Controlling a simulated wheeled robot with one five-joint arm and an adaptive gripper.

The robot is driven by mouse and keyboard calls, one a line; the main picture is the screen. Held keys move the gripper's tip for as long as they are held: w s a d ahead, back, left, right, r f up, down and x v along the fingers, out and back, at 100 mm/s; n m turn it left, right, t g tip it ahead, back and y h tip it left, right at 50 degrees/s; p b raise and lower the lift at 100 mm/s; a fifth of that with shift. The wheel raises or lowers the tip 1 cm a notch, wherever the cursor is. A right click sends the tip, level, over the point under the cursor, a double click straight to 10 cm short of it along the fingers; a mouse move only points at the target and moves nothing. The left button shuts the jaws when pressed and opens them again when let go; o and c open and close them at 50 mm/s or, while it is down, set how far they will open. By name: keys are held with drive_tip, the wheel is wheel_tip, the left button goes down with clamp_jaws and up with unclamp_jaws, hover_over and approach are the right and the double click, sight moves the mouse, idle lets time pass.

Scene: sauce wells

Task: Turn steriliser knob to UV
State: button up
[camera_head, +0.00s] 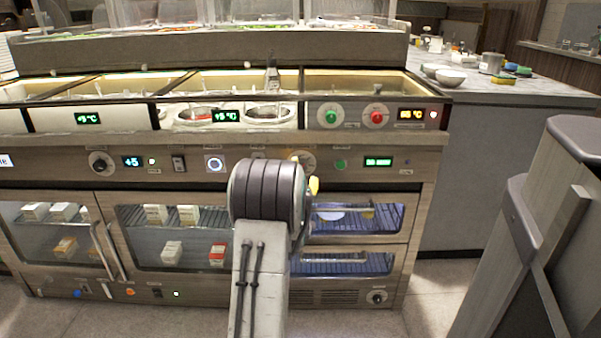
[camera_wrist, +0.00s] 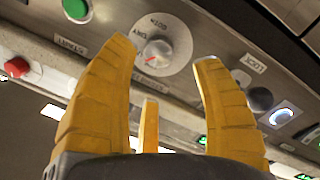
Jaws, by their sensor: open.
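A pale round knob (camera_wrist: 158,50) on a light dial plate (camera_wrist: 178,38) shows in the wrist view, beyond and between my fingertips. Small lettering rings it; one word looks like DRY. A red mark on the knob points to the picture's lower left. I cannot clearly read a UV label. In the head view the knob plate (camera_head: 305,158) is partly hidden behind my arm, on the front panel above the blue-lit cabinet (camera_head: 392,218). My gripper (camera_wrist: 168,62) has its yellow fingers spread, with nothing between them. One yellow finger (camera_head: 314,186) shows in the head view.
A green button (camera_wrist: 76,8), a red button (camera_wrist: 17,67), a black round part (camera_wrist: 260,98) and a lit ring button (camera_wrist: 281,116) lie near the knob. A metal rail (camera_head: 200,144) runs above the panel. Floor (camera_head: 440,285) at the right front is partly clear.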

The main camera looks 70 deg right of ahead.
drive_tip(key=shift+b+x, duration=1.3)
drive_tip(key=shift+x, duration=1.3)
